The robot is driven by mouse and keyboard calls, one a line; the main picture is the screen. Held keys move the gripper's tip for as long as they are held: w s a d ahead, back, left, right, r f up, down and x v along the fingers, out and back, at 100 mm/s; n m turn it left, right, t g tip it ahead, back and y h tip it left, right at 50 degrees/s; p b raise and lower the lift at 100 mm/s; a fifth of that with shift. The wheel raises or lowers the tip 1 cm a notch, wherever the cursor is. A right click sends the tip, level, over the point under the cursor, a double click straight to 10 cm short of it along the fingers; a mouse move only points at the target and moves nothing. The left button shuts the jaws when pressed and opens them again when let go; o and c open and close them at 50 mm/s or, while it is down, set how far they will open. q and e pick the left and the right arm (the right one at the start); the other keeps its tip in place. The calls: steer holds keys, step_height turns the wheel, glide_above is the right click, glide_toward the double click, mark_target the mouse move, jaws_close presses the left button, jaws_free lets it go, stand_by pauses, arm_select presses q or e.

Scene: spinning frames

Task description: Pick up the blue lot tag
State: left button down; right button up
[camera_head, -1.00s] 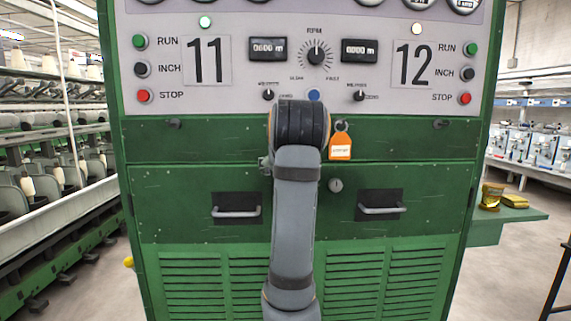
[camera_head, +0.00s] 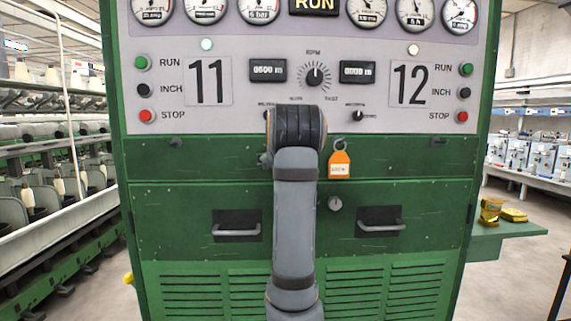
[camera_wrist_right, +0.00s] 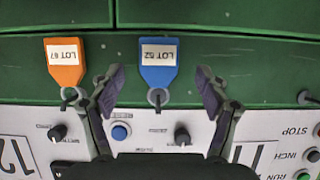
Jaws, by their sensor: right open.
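The blue lot tag (camera_wrist_right: 158,63), with a white label reading LOT 52, hangs from a hook on the green machine front in the right wrist view, where the scene is upside down. My right gripper (camera_wrist_right: 161,80) is open, with one finger on each side of the tag and visible gaps between. I cannot tell how far the fingertips are from it in depth. In the head view my right arm hides the blue tag and the gripper's fingers. My left gripper is in neither view.
An orange tag (camera_wrist_right: 65,62) reading LOT 67 hangs beside the blue one; it also shows in the head view (camera_head: 339,165). A blue button (camera_wrist_right: 120,132) and black knobs (camera_wrist_right: 182,136) are close to the fingers. Two drawer handles (camera_head: 236,232) (camera_head: 380,227) protrude lower down.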

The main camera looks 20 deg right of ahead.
steer(key=x, duration=0.4)
steer(key=shift+w+d+f, duration=0.1)
steer(key=shift+w+d, duration=0.05)
steer(key=shift+c, duration=0.3)
steer(key=c, duration=1)
steer(key=shift+p, duration=0.3)
steer(key=shift+c, duration=0.2)
